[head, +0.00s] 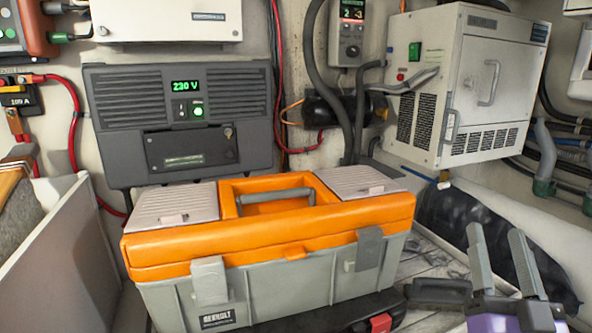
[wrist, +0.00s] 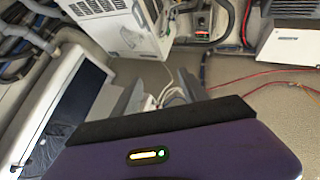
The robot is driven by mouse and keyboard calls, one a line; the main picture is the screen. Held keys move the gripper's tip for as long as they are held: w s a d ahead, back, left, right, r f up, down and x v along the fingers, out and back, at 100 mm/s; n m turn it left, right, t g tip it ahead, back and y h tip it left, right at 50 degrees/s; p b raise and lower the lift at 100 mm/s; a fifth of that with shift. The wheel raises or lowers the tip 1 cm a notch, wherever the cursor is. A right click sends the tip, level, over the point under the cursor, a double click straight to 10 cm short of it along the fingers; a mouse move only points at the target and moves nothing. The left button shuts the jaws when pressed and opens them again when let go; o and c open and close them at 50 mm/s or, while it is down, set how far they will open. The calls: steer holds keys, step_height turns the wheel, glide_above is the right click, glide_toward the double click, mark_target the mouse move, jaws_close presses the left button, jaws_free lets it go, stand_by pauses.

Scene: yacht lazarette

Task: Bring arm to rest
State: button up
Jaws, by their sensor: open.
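My gripper (head: 496,231) is at the lower right of the head view, its two grey fingers pointing up and apart, with nothing between them. Its purple body shows at the bottom edge. In the wrist view the purple housing fills the bottom, and the grey fingers (wrist: 161,88) show partly behind its black edge. The gripper is right of the orange and grey toolbox (head: 270,235), apart from it in the picture. The toolbox lid is down.
A white vented cabinet (head: 462,85) hangs above and behind my gripper, with a black bundle (head: 480,215) below it. A dark panel reading 230 V (head: 180,120) is on the back wall. A pale board (head: 55,260) stands at left. Cables and hoses run along the walls.

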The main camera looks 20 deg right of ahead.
steer(key=s+a+f+n+g+y, duration=0.1)
steer(key=s+a+f+y, duration=0.25)
steer(key=a+f, duration=0.35)
steer(key=s+a+f+n+g+y, duration=0.1)
steer(key=s+a+f+y, duration=0.1)
steer(key=s+a+f, duration=0.5)
steer(key=s+a+f+n+g+y, duration=0.4)
steer(key=s+a+f+y, duration=0.3)
steer(key=s+f, duration=0.6)
steer(key=shift+n+g, duration=0.3)
steer(key=shift+n, duration=0.6)
